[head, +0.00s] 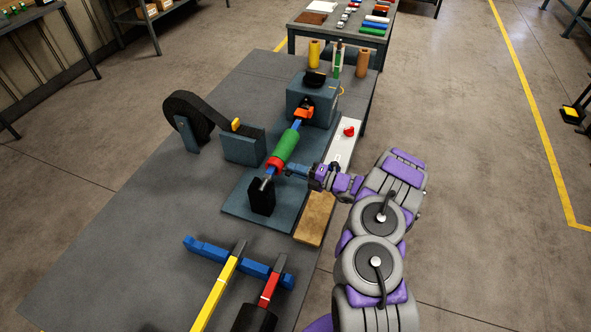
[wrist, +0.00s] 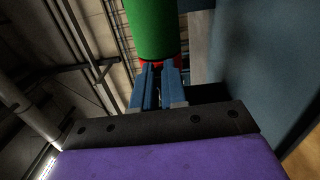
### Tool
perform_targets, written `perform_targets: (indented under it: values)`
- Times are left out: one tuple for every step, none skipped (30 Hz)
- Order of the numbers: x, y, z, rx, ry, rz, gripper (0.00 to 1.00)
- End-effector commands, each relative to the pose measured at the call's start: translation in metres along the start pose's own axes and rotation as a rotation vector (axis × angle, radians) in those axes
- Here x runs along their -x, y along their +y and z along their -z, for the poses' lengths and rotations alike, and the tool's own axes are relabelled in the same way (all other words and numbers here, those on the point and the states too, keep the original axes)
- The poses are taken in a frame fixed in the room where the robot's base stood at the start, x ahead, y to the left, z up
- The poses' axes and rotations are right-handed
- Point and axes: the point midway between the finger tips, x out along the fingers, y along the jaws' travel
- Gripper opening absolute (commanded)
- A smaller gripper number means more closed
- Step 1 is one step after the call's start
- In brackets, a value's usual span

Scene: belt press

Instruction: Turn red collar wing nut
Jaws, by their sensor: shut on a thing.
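The red collar (head: 275,164) sits on the blue shaft at the near end of the green roller (head: 286,146). My gripper (head: 288,170) reaches in from the right and its tips are at the collar's right side. In the wrist view the fingers (wrist: 160,68) are close together, shut, with their tips against a red part (wrist: 144,65) just below the green roller (wrist: 150,28). The wing nut itself is hidden between the fingertips, so its angle cannot be told.
A black upright block (head: 262,197) stands at the shaft's near end, and a blue-grey housing (head: 312,98) at its far end. A black belt roll (head: 186,110) is to the left. A red button (head: 349,131) is on a white strip at right. Clamps (head: 216,294) lie in front.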

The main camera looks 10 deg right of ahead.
Motion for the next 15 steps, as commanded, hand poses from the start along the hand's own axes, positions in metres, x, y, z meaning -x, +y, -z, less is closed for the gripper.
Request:
perform_targets:
  values:
    - [0.0008,-0.001,-0.0006,-0.011,-0.002,0.002,0.0]
    - [0.0008,-0.0011,-0.0005,-0.016,-0.002,0.002,0.0]
    - [0.0008,-0.0013,-0.0005,-0.021,-0.002,0.002,0.0]
    - [0.0008,-0.0015,-0.0005,-0.025,-0.002,0.002,0.0]
    - [0.0008,-0.0015,-0.0005,-0.028,-0.002,0.002,0.0]
    - [0.0008,-0.0016,-0.0005,-0.031,-0.002,0.002,0.0]
    - [0.0008,-0.0017,-0.0005,-0.032,-0.002,0.002,0.0]
    - [0.0008,-0.0017,-0.0005,-0.034,-0.002,0.002,0.0]
    - [0.0008,-0.0017,-0.0005,-0.034,-0.002,0.002,0.0]
    - [0.0008,-0.0018,-0.0005,-0.035,-0.002,0.002,0.0]
    - [0.0008,-0.0018,-0.0005,-0.035,-0.002,0.002,0.0]
    - [0.0008,-0.0018,-0.0005,-0.034,-0.002,0.002,0.0]
    - [0.0008,-0.0018,-0.0005,-0.034,-0.002,0.002,0.0]
    - [0.0008,-0.0019,-0.0004,-0.034,-0.002,0.002,0.0]
    - [0.0008,-0.0019,-0.0004,-0.034,-0.002,0.002,0.0]
